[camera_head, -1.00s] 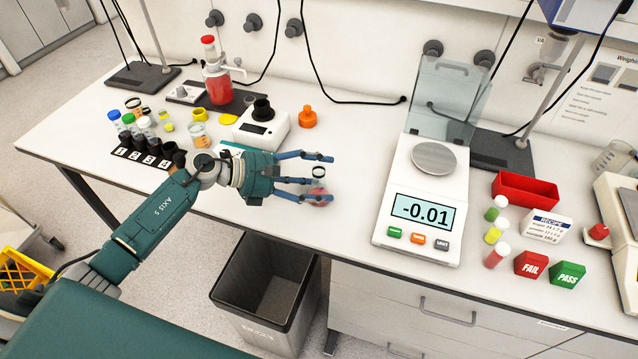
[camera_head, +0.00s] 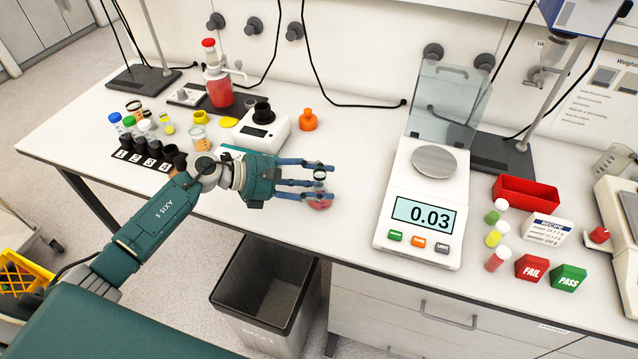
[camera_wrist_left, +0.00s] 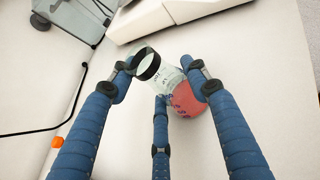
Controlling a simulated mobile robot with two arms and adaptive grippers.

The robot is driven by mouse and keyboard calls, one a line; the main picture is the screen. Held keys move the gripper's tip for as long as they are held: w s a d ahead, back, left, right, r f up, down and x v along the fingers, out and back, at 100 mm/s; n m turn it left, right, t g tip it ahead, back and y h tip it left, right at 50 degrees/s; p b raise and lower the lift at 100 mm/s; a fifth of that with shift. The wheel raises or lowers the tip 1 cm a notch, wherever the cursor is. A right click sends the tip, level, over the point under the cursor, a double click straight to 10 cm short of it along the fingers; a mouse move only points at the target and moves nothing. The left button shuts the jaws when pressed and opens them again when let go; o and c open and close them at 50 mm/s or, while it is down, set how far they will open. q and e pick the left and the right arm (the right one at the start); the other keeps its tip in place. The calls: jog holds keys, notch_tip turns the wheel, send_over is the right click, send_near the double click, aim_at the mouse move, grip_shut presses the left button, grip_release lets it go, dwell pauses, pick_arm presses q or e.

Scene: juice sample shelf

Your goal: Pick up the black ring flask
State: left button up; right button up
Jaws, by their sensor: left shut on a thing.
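The black ring flask (camera_wrist_left: 184,90) is a clear flask with a black ring at its neck and red liquid in its round bottom. In the left wrist view it lies between the three blue fingers of my left gripper (camera_wrist_left: 163,82), with the black ring to the left and the red bottom to the right. In the head view the red bottom of the flask (camera_head: 320,204) shows by the fingertips of my left gripper (camera_head: 318,183), low over the white bench. The gripper is shut on the flask. My right gripper is not in view.
A balance (camera_head: 429,203) reading 0.03 stands right of the gripper, with a clear bench strip between. Left are a white device (camera_head: 268,131), an orange stopper (camera_head: 308,118) and a numbered vial rack (camera_head: 135,160). A bin (camera_head: 262,299) stands below the bench's front edge.

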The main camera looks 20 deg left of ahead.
pick_arm(q)
notch_tip(320, 180, up, 25)
jog(key=b, duration=0.1)
dwell(1.5)
